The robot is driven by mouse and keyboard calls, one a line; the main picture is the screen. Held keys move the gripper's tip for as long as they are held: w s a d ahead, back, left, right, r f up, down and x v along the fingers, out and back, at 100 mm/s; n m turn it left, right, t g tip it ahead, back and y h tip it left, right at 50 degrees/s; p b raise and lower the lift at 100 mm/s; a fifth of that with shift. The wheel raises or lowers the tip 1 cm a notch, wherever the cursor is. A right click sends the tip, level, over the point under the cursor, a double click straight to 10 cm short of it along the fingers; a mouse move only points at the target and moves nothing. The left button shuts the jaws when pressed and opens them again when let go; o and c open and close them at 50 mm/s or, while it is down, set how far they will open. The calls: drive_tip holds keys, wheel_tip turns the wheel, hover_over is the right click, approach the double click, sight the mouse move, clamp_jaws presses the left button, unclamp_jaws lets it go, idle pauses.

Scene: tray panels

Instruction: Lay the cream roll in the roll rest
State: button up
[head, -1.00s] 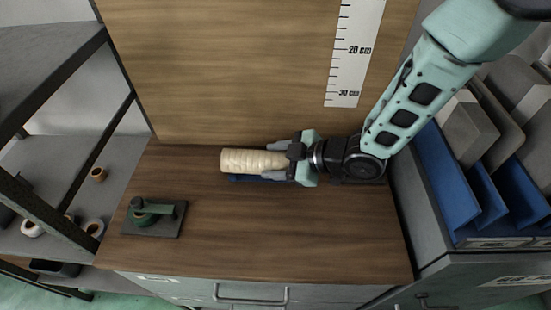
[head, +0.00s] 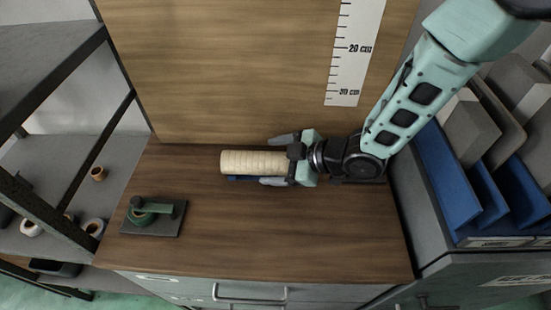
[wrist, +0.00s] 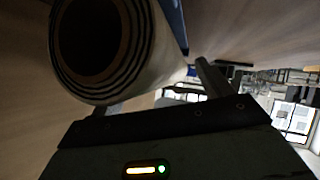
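The cream roll (head: 250,163) lies on its side on the wooden top, its length running left to right. The blue roll rest (head: 243,179) shows as a thin strip under its near side; the roll covers most of it. My gripper (head: 271,161) is open at the roll's right end, one finger on the far side and one on the near side, apart from the roll. In the wrist view the cream roll (wrist: 148,60) shows its hollow end close up, with a blue edge of the rest (wrist: 177,25) beside it. How deep the roll sits is hidden.
A tape dispenser with a green roll (head: 154,214) stands at the left of the top. A wooden back panel with a ruler (head: 348,60) rises behind. Blue tray panels (head: 445,185) stand at the right. The front middle of the top is clear.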

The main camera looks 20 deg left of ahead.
drive_tip(key=shift+d, duration=0.15)
drive_tip(key=b+v, duration=0.2)
drive_tip(key=v, duration=0.9)
drive_tip(key=shift+d+r, duration=0.2)
drive_tip(key=shift+d, duration=0.05)
drive_tip(key=shift+s, duration=0.1)
